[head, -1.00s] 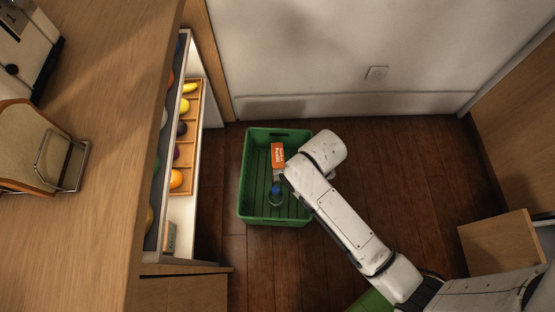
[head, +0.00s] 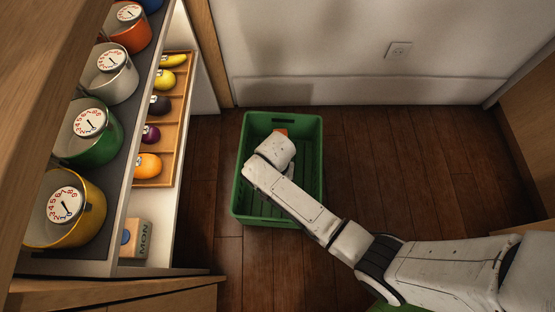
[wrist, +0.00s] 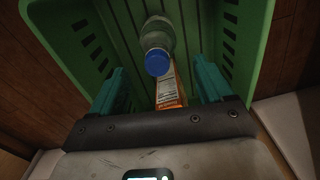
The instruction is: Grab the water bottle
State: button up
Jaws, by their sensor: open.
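The water bottle (wrist: 160,38), clear with a blue cap, lies in the green crate (head: 319,160), cap end toward my gripper in the wrist view. My gripper (wrist: 161,68) is open, with its two teal fingers apart on either side. The bottle's cap shows between and slightly beyond the fingertips; I cannot tell the exact gap in depth. In the head view my arm covers the bottle and the gripper.
An orange and white box (wrist: 170,88) lies in the crate beside the bottle, between my fingers in the wrist view. Floor right of the crate is clear.

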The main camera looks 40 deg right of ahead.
jog(key=shift+s+d+f+b, duration=0.1)
jog(key=shift+f+b, duration=0.9)
jog(key=shift+f, duration=0.6)
jog(key=shift+s+f+b, duration=0.1)
jog(key=shift+f+b, duration=0.85)
jog(key=shift+f, duration=0.6)
jog(key=shift+r, duration=0.1)
jog(key=shift+c, duration=0.3)
grip_shut()
